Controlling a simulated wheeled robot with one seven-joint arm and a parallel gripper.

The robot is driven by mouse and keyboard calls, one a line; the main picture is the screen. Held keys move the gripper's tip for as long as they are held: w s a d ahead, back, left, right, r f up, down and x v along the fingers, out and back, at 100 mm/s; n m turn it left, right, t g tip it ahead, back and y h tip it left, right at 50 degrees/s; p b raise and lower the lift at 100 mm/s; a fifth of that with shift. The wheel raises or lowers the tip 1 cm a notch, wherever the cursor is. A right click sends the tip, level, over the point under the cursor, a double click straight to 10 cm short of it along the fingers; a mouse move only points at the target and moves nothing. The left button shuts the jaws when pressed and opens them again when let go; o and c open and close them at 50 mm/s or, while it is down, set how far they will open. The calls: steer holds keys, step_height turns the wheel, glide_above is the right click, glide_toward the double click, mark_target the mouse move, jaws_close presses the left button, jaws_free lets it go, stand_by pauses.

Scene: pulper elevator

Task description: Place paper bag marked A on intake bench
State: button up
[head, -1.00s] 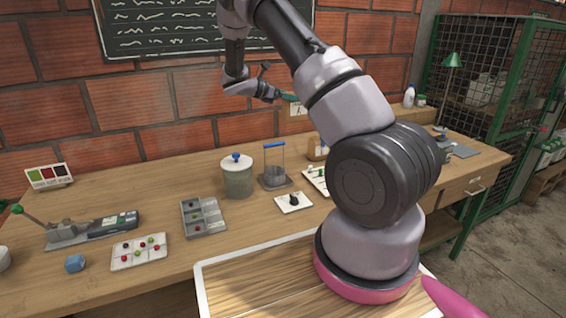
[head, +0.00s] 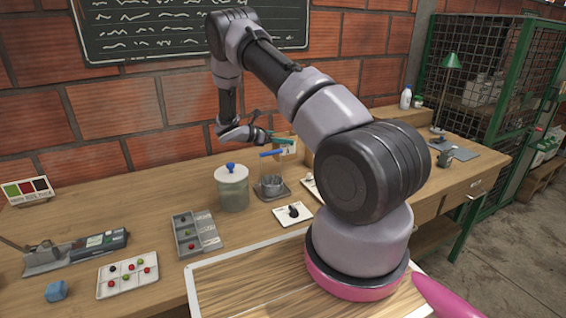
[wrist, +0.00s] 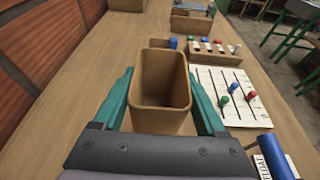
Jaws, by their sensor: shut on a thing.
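The brown paper bag (wrist: 160,118) is open-topped and upright in the wrist view, between the teal fingers of my gripper (wrist: 161,78), which is shut on it. In the head view my gripper (head: 280,141) is over the back of the bench, and a pale label on the bag (head: 288,147) partly shows beside it. The letter is too small to read surely. The wooden bench (head: 150,223) runs along the brick wall. I cannot tell whether the bag's base touches the benchtop.
A lidded jar (head: 231,188), a blue-handled holder (head: 271,186), a grey tray (head: 187,234) and a white bead card (head: 127,273) stand on the bench. In the wrist view a peg board (wrist: 230,96) lies right of the bag and a wooden rack (wrist: 215,58) beyond it.

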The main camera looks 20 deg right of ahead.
step_height(320, 180, down, 7)
stand_by(0.4)
steer(key=o, duration=1.5)
